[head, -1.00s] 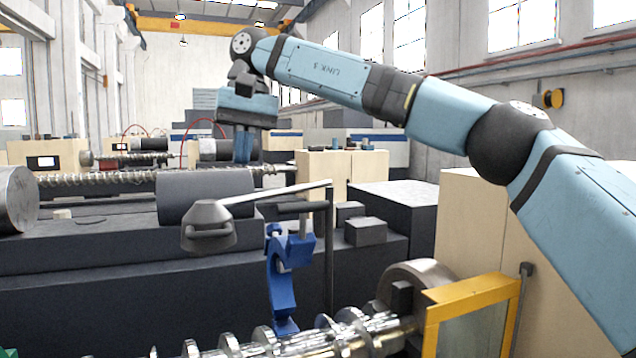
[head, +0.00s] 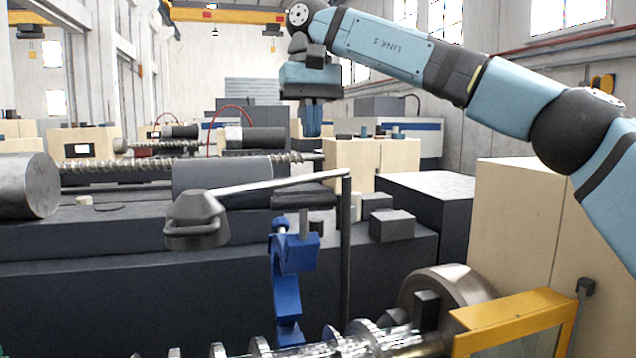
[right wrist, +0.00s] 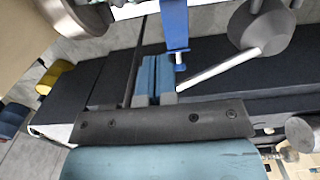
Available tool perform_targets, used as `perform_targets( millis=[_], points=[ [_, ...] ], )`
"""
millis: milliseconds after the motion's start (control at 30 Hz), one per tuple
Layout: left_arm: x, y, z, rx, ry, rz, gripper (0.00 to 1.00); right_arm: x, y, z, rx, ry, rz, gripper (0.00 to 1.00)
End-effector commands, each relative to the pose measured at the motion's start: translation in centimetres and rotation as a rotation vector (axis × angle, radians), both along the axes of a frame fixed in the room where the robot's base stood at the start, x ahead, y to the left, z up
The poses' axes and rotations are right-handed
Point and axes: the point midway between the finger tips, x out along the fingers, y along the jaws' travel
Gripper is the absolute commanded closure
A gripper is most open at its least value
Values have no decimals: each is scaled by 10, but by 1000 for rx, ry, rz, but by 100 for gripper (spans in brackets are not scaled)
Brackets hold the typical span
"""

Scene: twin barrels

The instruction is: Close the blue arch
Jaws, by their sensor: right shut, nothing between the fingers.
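The blue arch (head: 286,285) is a curved blue bracket standing upright over the shiny screw shaft (head: 365,335), near the lower middle of the head view. A grey pin shows at its top. A blue bar, likely the same arch (right wrist: 175,22), shows in the right wrist view just beyond my fingers. My right gripper (head: 312,132) is high above and behind the arch in the head view, pointing down. Its blue fingers are together and empty, also in the right wrist view (right wrist: 155,82). Whether they touch the blue bar is unclear; they look apart. My left gripper is out of view.
A grey lamp head (head: 196,218) on an arm and post (head: 346,250) stands close beside the arch. A yellow frame (head: 515,320) and a round metal collar (head: 450,290) are at lower right. Dark machine blocks (head: 392,226) lie behind.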

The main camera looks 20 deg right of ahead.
Motion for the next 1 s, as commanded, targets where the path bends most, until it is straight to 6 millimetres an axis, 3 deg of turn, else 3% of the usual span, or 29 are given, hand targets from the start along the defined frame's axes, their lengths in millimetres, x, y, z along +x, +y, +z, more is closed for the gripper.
perform_targets(
  millis=[33,233,533,1000],
  points=[
    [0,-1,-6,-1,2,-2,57,0,0,-17,1,5,3,100],
    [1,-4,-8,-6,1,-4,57,-2,-1,-57,1,3,2,100],
    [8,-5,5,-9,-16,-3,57,-28,-1,-76,1,-1,0,100],
    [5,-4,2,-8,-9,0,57,-31,0,-80,2,-1,-1,100]
  ],
)
